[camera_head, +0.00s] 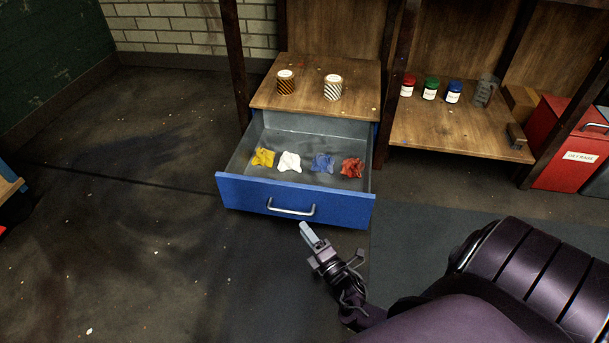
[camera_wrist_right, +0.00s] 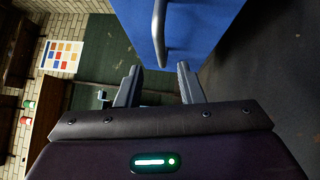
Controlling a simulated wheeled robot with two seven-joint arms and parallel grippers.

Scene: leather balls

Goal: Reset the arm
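My right gripper (camera_head: 306,235) is in front of the blue drawer (camera_head: 240,196), just below and right of its metal handle (camera_head: 291,211). In the right wrist view my right gripper (camera_wrist_right: 158,82) has its two fingers apart with nothing between them. The handle (camera_wrist_right: 159,30) is ahead of the fingertips there, and a gap seems to separate them. The drawer stands pulled out and holds a yellow cloth (camera_head: 263,157), a white cloth (camera_head: 290,162), a blue cloth (camera_head: 323,163) and a red cloth (camera_head: 352,167). My left gripper is in neither view.
Two striped cups (camera_head: 286,83) (camera_head: 333,88) stand on the wooden top (camera_head: 310,108) above the drawer. Red, green and blue jars (camera_head: 430,89) stand on the shelf (camera_head: 450,130) to the right. A red bin (camera_head: 570,150) is at far right. The floor at left is mostly clear.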

